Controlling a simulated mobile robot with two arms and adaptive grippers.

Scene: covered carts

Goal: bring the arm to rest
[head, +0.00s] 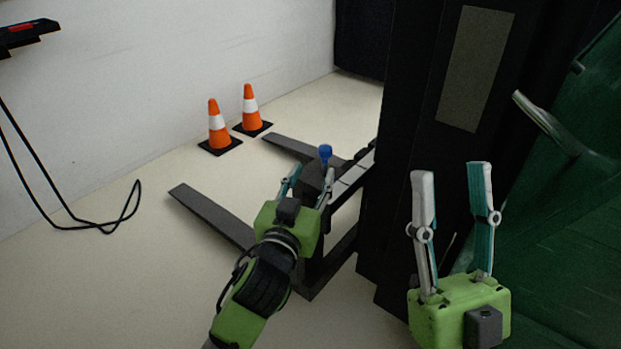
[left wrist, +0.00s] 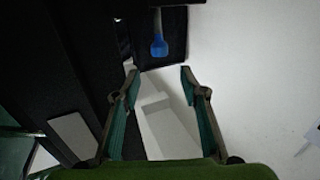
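My left gripper (head: 307,184) is at the middle of the head view, its arm coming up from the lower left. Its two fingers stand apart with nothing between them, and they also show apart in the left wrist view (left wrist: 157,75). Just beyond them is a blue knob (head: 325,152) on the dark machine, also seen in the left wrist view (left wrist: 159,46); I cannot tell the exact gap. My right gripper (head: 451,168) is at the lower right of the head view, fingers upright, wide apart and empty.
A black forklift-like machine (head: 408,190) with low forks (head: 211,215) stands at the centre. Two orange cones (head: 218,128) (head: 250,108) stand behind the forks. A dark green cover (head: 575,225) is at the right. A black cable (head: 75,222) hangs at the left. Floor at the lower left is clear.

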